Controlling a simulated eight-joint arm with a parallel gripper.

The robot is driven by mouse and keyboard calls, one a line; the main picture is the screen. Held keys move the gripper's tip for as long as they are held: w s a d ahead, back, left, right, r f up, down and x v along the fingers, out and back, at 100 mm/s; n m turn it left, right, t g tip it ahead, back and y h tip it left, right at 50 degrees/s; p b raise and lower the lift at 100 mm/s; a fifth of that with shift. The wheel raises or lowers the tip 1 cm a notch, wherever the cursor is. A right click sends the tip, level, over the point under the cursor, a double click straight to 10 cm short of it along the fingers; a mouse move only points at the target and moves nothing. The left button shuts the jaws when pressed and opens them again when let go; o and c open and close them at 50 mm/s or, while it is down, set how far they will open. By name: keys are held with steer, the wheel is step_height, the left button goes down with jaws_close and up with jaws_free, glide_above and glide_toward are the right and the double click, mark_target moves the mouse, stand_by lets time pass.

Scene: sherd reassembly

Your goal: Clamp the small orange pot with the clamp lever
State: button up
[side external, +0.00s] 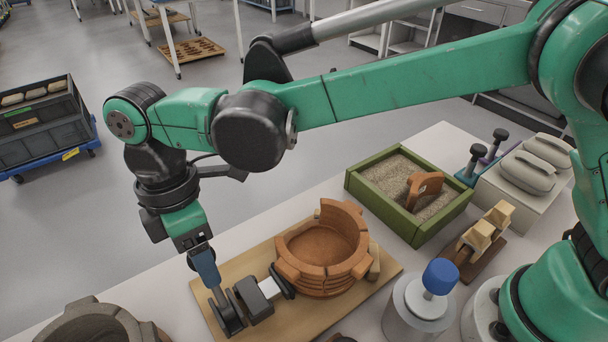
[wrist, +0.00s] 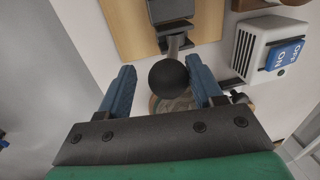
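The small orange pot (side external: 318,243), built of joined pieces with an uneven rim, stands on a wooden board (side external: 377,287). A clamp (side external: 252,299) with a grey block and a dark pad is on the board at the pot's left; the pad is close to the pot wall, but contact cannot be told. The clamp lever ends in a black ball knob (wrist: 169,77) in the wrist view. My gripper (side external: 216,290) points down at the clamp's left end. Its two blue fingers (wrist: 162,85) are apart, with the knob between their tips. The pot is not clearly visible in the wrist view.
A green sand box (side external: 376,198) holding an orange sherd (side external: 425,188) stands behind the pot. A blue-knobbed white device (side external: 420,298) is at its right. A dark rounded vessel (side external: 92,325) sits at the lower left. A white box with a blue switch (wrist: 285,55) shows in the wrist view.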

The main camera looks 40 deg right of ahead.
steer(key=shift+w+f+g, duration=0.4)
steer(key=shift+w+f, duration=0.05)
steer(key=shift+w, duration=0.3)
steer(key=shift+w+f+g, duration=0.4)
steer(key=shift+w+f, duration=0.05)
steer(key=shift+w, duration=0.3)
steer(key=shift+v, duration=2.65)
steer(key=shift+w+r, duration=0.1)
steer(key=d+r+m+t+y, duration=0.1)
steer(key=d+r+m+t, duration=0.2)
steer(key=d+m, duration=0.35)
steer(key=d+r+m+t+y, duration=0.1)
steer(key=d+r+m+t, duration=0.15)
steer(key=d, duration=0.65)
steer(key=s+d+f+m+t+h, duration=0.1)
steer(key=s+d+f+m+t, duration=0.1)
steer(key=d, duration=0.4)
steer(key=s+d+f+m+t+h, duration=0.1)
steer(key=s+d+f+m+t, duration=0.1)
steer(key=s+d+m, duration=0.3)
steer(key=shift+d+f+m+t, duration=0.3)
steer(key=shift+d+m+t, duration=0.25)
steer(key=shift+d+m, duration=0.45)
